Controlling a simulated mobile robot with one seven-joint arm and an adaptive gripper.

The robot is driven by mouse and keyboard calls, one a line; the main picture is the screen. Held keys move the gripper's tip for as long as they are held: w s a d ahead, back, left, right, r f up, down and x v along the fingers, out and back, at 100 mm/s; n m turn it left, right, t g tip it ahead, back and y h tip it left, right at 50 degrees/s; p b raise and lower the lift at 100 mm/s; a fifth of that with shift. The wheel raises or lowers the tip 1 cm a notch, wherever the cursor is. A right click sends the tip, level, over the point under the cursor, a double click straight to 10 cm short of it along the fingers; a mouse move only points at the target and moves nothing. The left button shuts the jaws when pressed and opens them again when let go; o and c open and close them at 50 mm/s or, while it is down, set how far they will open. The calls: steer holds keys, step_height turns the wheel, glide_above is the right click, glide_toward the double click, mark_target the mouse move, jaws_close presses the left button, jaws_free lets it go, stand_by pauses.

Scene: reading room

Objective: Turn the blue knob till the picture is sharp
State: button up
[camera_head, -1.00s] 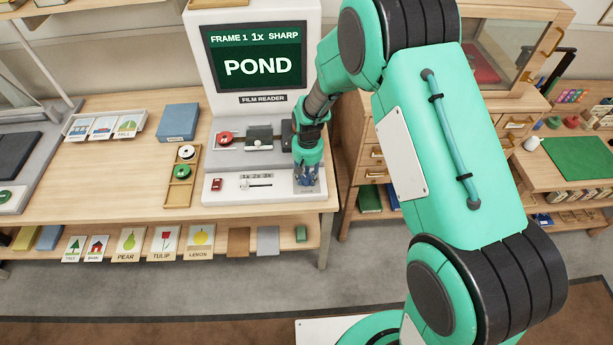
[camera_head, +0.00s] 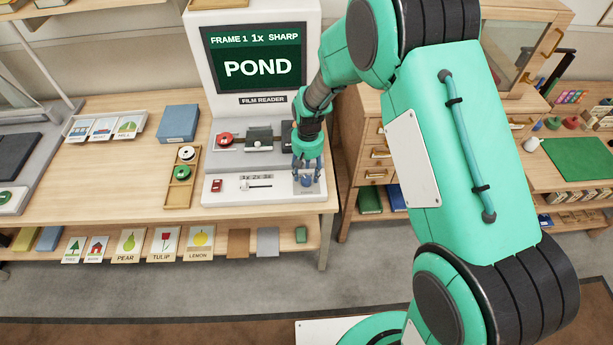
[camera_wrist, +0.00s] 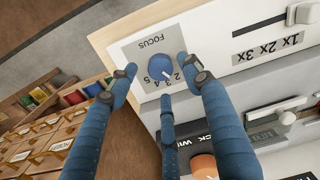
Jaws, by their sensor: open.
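The film reader (camera_head: 215,165) is a white machine on the wooden desk. Its screen (camera_head: 254,58) reads "FRAME 1 1x SHARP" over a crisp "POND". The blue knob (camera_wrist: 160,67) sits on a grey plate marked FOCUS with a number scale, and its white pointer line shows in the wrist view. My gripper (camera_head: 308,178) is over the right end of the reader's front panel. In the wrist view its blue fingers (camera_wrist: 158,88) are spread open around the knob, apart from it. In the head view the fingers largely hide the knob.
A zoom slider (camera_wrist: 270,25) marked 1x 2x 3x lies beside the knob. A red button (camera_head: 216,185) and a red reel (camera_head: 225,138) are farther left. A wooden tray (camera_head: 178,195) with reels stands left of the reader. A drawer cabinet (camera_head: 372,150) stands to the right.

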step_height(320, 180, up, 8)
steer(key=shift+r, duration=0.15)
steer(key=shift+d, duration=0.1)
stand_by(0.6)
step_height(320, 180, up, 12)
steer(key=t, duration=0.1)
glide_above(307, 179)
steer(key=s+d, duration=0.4)
steer(key=s+d+r+m+t, duration=0.1)
steer(key=s+d+r, duration=0.2)
steer(key=s+r, duration=0.15)
steer(key=s+d+r+m+t, duration=0.1)
steer(key=s+d+r, duration=0.15)
steer(key=r, duration=0.35)
steer(key=s+d+r+t, duration=0.1)
steer(key=s+d+r, duration=0.1)
steer(key=s, duration=0.5)
steer(key=s+d+r+m, duration=0.1)
steer(key=s+d+r, duration=0.1)
steer(key=s+r, duration=0.2)
steer(key=s+d+r+m+t, duration=0.1)
steer(key=s+d+r, duration=0.1)
steer(key=s, duration=0.9)
steer(key=shift+d+r+t, duration=0.3)
steer(key=shift+d+r, duration=0.05)
steer(key=shift+r, duration=0.3)
